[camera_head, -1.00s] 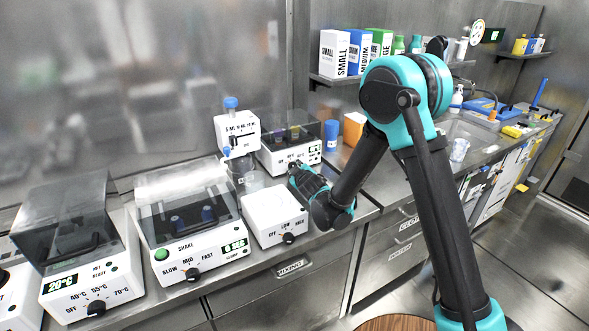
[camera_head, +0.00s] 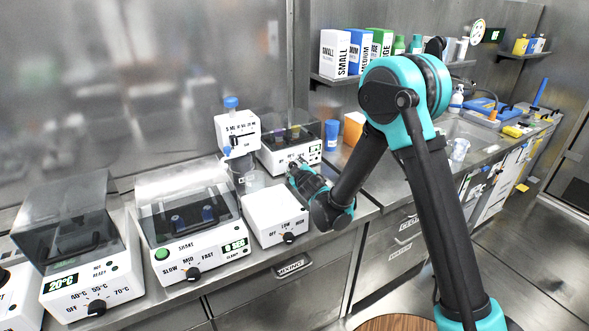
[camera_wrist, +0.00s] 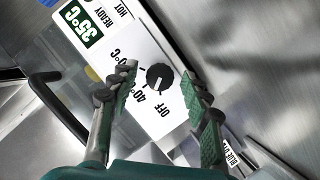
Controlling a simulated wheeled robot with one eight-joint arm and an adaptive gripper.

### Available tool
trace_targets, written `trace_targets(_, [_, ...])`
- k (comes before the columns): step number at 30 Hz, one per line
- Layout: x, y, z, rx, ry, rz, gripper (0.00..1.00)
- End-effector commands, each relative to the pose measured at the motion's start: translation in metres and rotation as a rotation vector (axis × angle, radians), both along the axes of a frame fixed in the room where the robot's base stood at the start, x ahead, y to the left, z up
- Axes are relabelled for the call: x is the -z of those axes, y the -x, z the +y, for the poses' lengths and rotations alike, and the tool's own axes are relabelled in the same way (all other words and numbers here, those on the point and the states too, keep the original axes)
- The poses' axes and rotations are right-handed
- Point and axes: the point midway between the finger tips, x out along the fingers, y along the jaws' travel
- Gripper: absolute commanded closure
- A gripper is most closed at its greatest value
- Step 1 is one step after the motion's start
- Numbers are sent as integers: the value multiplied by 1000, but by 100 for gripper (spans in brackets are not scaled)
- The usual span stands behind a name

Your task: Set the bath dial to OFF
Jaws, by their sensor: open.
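The bath is the white unit with a clear lid at the back of the bench, next to my gripper in the head view (camera_head: 290,157). In the wrist view its white front panel (camera_wrist: 115,55) shows a green 35°C display and the labels OFF and 40°C. Its black round dial (camera_wrist: 159,77) has a white mark that seems to point toward 40°C. My gripper (camera_wrist: 159,72) is open, with one finger on each side of the dial; I cannot tell whether they touch it. In the head view my gripper (camera_head: 298,168) hides part of the bath's front.
A low white unit with an OFF/LOW dial (camera_head: 275,212) stands just in front of my gripper. A shaker (camera_head: 195,255) and another heated unit reading 20°C (camera_head: 75,290) stand to the left. A pipette-like stand (camera_head: 238,132) is left of the bath.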

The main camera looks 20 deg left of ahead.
Motion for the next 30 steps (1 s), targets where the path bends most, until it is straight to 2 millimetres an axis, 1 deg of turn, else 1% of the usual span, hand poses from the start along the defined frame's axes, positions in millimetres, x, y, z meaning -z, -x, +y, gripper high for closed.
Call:
trace_targets(5, [-4, 11, -7, -1, 1, -2, 52])
trace_targets(15, [-23, 65, -43, -1, 2, 0, 52])
trace_targets(19, [-29, 81, -55, -1, 0, 0, 52])
trace_targets(24, [-33, 93, -62, -1, -1, 0, 52])
trace_targets(30, [-34, 96, -64, 0, 0, 0, 52])
